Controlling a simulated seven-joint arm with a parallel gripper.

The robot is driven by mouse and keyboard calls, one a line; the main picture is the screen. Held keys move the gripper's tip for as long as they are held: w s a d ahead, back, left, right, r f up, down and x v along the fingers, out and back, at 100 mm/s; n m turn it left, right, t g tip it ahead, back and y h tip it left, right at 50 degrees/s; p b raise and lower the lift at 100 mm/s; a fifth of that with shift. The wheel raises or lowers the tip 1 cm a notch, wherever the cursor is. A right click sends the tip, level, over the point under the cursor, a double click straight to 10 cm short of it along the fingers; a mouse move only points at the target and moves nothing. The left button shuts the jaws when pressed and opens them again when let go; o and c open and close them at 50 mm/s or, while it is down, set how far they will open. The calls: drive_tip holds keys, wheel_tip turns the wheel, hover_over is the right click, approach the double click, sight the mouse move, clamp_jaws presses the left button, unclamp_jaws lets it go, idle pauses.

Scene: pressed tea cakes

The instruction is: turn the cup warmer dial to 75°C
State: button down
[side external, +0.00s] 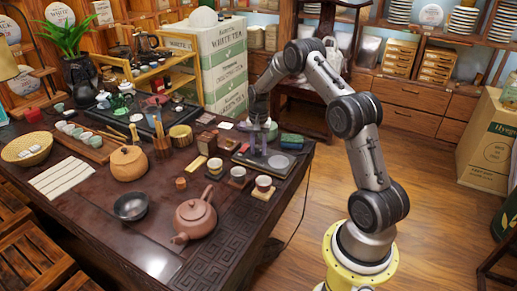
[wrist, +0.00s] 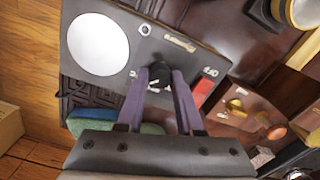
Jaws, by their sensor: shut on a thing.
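The cup warmer (side external: 256,163) is a flat dark grey panel near the table's right edge, and it fills the upper middle of the wrist view (wrist: 150,20). A pale round heating plate (wrist: 98,44) lies on it, also seen in the side view (side external: 279,161). The dial (wrist: 158,70) is a small dark knob with a white mark. My gripper (wrist: 159,72) points down at the warmer, its purple-grey fingers closed on the dial from both sides. In the side view the gripper (side external: 258,148) stands over the warmer and hides the dial. The temperature markings are too small to read.
Small cups (side external: 263,183) and a clay teapot (side external: 195,216) stand in front.

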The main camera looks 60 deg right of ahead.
sight(259, 150)
drive_tip(key=shift+r+m, duration=0.1)
drive_tip(key=shift+m, duration=1)
drive_tip(key=c, duration=0.5)
unclamp_jaws()
drive_tip(key=shift+c, duration=0.2)
wheel_tip(259, 150, up, 14)
